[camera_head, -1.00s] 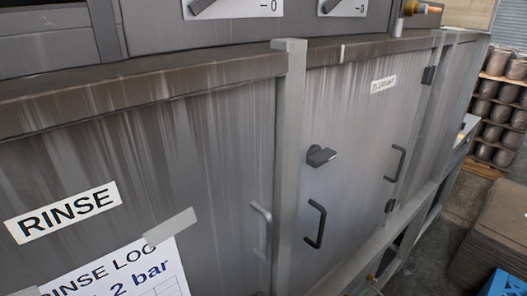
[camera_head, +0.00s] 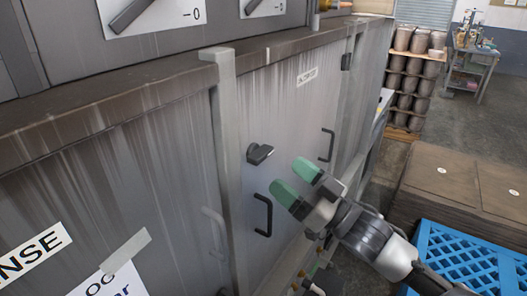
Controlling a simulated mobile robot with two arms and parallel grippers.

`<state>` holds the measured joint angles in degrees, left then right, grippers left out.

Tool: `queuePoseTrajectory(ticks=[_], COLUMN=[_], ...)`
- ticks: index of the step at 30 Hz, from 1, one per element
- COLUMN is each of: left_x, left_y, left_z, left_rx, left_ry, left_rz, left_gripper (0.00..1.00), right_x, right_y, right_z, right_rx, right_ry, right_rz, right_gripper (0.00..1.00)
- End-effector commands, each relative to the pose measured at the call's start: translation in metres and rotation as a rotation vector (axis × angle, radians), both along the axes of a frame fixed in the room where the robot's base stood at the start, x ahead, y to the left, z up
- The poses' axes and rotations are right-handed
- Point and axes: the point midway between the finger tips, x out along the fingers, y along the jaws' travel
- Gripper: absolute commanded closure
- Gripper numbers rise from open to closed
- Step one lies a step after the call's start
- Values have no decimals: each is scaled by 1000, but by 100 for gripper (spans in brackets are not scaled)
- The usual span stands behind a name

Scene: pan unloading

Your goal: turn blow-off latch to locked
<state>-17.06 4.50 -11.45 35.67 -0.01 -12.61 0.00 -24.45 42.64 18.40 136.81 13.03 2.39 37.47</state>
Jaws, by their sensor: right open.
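The blow-off latch appears to be the dark handle (camera_head: 260,153) on the grey cabinet door (camera_head: 290,105) under a small label (camera_head: 307,77) too blurred to read. Its grip sticks out to the right from a dark mount. My right gripper (camera_head: 295,183) has green fingertips, spread apart and empty. In the picture it is just right of and below the latch, and apart from it. The depth between them is hard to judge. My left gripper does not show.
Black pull handles (camera_head: 263,215) and (camera_head: 328,145) flank the gripper on the cabinet. A vertical post (camera_head: 229,170) stands left of the latch door. A blue crate (camera_head: 455,255) and stacked brown boards (camera_head: 440,180) are at the right. Shelved pots (camera_head: 413,85) stand behind.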

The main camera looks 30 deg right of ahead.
Motion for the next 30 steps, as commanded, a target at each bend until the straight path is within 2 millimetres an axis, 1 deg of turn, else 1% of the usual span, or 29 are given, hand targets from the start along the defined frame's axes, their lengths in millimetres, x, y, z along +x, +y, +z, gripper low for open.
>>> queuePoseTrajectory(ticks=[1, 6, 12, 18, 25, 30], left_x=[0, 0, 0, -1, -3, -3], left_y=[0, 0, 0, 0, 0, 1], left_z=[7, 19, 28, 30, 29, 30], left_rx=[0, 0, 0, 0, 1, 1], left_ry=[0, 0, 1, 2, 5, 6], left_rz=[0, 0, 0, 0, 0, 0], left_gripper=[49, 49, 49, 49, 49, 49], right_x=[7, 30, 49, 55, 55, 55], right_y=[3, 12, 20, 23, 23, 23], right_z=[9, 18, 25, 25, 24, 24], right_rx=[0, 0, 1, -1, -2, -2], right_ry=[-5, -3, -1, 2, 1, 1], right_rz=[0, 0, -1, -1, 0, 0], right_gripper=[26, 26, 26, 26, 26, 52])
